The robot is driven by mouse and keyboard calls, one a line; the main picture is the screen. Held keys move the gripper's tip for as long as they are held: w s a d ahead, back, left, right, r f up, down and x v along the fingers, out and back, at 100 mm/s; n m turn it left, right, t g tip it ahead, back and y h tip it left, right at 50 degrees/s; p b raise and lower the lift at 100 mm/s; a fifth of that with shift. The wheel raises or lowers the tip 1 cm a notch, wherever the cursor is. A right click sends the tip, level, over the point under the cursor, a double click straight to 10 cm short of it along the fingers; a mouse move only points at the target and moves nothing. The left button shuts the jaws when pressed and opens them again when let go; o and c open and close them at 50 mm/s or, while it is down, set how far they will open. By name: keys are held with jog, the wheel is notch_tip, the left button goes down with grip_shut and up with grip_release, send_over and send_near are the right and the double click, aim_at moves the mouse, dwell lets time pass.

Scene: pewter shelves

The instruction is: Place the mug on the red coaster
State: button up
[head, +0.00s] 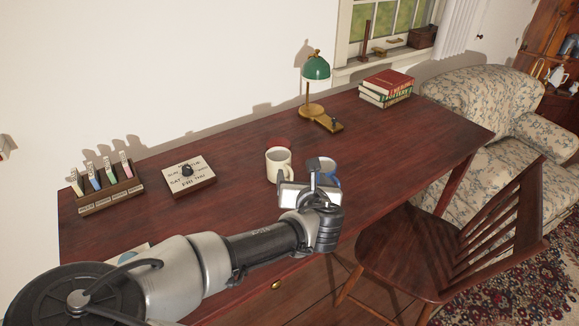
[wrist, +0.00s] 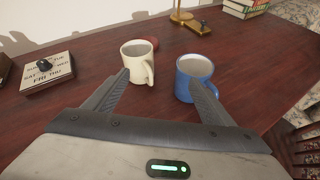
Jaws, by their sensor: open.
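A cream mug (head: 277,166) stands upright on the dark red-brown desk, its handle towards my gripper; it also shows in the wrist view (wrist: 135,65). A blue mug (head: 336,181) stands to its right, partly hidden by my gripper in the head view and clearer in the wrist view (wrist: 193,72). The red coaster (head: 277,142) lies flat just behind the cream mug, which partly hides it; its edge shows in the wrist view (wrist: 152,42). My gripper (wrist: 157,84) is open and empty, in front of the two mugs. Its right finger overlaps the blue mug in view; contact is unclear.
A green lamp (head: 316,70) and a stack of books (head: 386,87) stand at the back. A calendar block (head: 190,180) and a rack (head: 108,193) are on the left. A wooden chair (head: 430,240) stands at the front right. The desk's right part is clear.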

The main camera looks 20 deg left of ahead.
jog(key=a+n+y, duration=0.2)
jog(key=a+n, duration=0.1)
jog(key=a, duration=0.1)
jog(key=b, duration=0.3)
send_near(277, 154)
jog(key=w+f, duration=0.1)
jog(key=w+a+f, duration=0.1)
jog(key=shift+w+a+f+h, duration=0.1)
jog(key=shift+w+a+h, duration=0.15)
jog(key=shift+w+h, duration=0.1)
jog(key=shift+r+b+x, duration=0.2)
jog(key=shift+b+x, duration=0.2)
jog(key=shift+x, duration=1.15)
jog(key=shift+r+b+x, duration=0.2)
jog(key=shift+b+x, duration=0.15)
jog(key=shift+x, duration=1.2)
jog(key=shift+w+a, duration=0.1)
jog(key=shift+a, duration=0.1)
jog(key=c, duration=1.4)
jog(key=shift+r, duration=0.2)
jog(key=shift+c, duration=0.5)
